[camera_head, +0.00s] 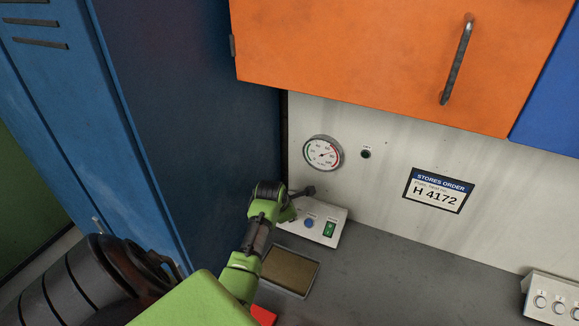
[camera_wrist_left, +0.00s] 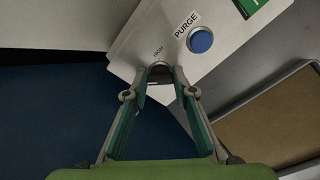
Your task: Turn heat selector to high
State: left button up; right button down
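A white control box (camera_head: 325,228) stands on the grey counter against the wall. In the left wrist view its face (camera_wrist_left: 135,45) shows a small dark knob (camera_wrist_left: 160,69) under a small, hard-to-read label, probably the heat selector. My left gripper (camera_wrist_left: 161,76) has its two fingertips on either side of this knob, with gaps showing; contact is unclear. In the head view my left gripper (camera_head: 292,203) is at the box's left end and hides the knob. A blue button (camera_wrist_left: 201,40) labelled PURGE sits beside it. My right gripper is not in view.
A green rocker switch (camera_head: 329,229) is on the box's right part. A shallow brown-bottomed tray (camera_head: 290,270) lies in front. A blue locker (camera_head: 200,130) stands close on the left, and an orange cabinet (camera_head: 370,55) hangs above. A gauge (camera_head: 322,153) is on the wall.

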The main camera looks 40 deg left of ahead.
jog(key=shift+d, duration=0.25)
pick_arm(q)
jog(key=shift+m, duration=0.3)
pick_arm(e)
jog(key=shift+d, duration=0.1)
pick_arm(q)
jog(key=shift+m, duration=0.3)
jog(key=m, duration=0.4)
jog(key=shift+s+d+f, duration=0.1)
jog(key=m, duration=0.3)
jog(key=shift+s+m+t, duration=0.1)
jog(key=shift+m+t, duration=0.2)
jog(key=shift+m, duration=0.1)
jog(key=m, duration=0.4)
jog(key=shift+f, duration=0.1)
jog(key=m, duration=0.4)
jog(key=shift+s+m+t, duration=0.1)
jog(key=shift+m+t, duration=0.2)
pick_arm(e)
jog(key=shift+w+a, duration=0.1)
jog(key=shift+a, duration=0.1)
pick_arm(q)
jog(key=shift+m, duration=0.3)
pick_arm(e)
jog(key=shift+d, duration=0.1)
